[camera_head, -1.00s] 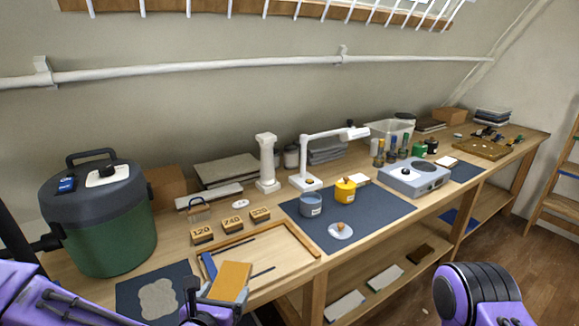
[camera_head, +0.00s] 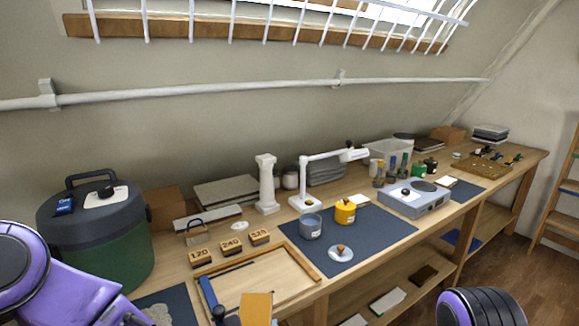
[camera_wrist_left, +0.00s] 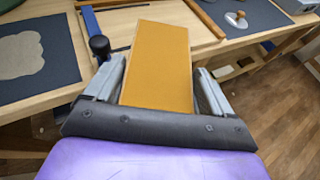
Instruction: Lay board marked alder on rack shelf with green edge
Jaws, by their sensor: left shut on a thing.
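My left gripper (camera_wrist_left: 160,78) is shut on a plain orange-brown board (camera_wrist_left: 158,50), which sticks out ahead between the fingers. The board also shows at the bottom edge of the head view (camera_head: 256,309), over the front of the workbench. No marking can be read on its visible face, so I cannot tell whether it is the alder one. A wooden rack (camera_head: 558,205) stands at the far right of the head view, partly cut off. A bluish strip shows on one of its shelves; I make out no green edge. My right gripper is out of view.
The long workbench (camera_head: 395,236) carries a wooden frame tray (camera_head: 300,262), blue and yellow pots on a dark mat (camera_head: 378,228), a hotplate-like device (camera_head: 414,200) and a green drum (camera_head: 100,250). Open floor (camera_head: 500,270) lies between bench and rack.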

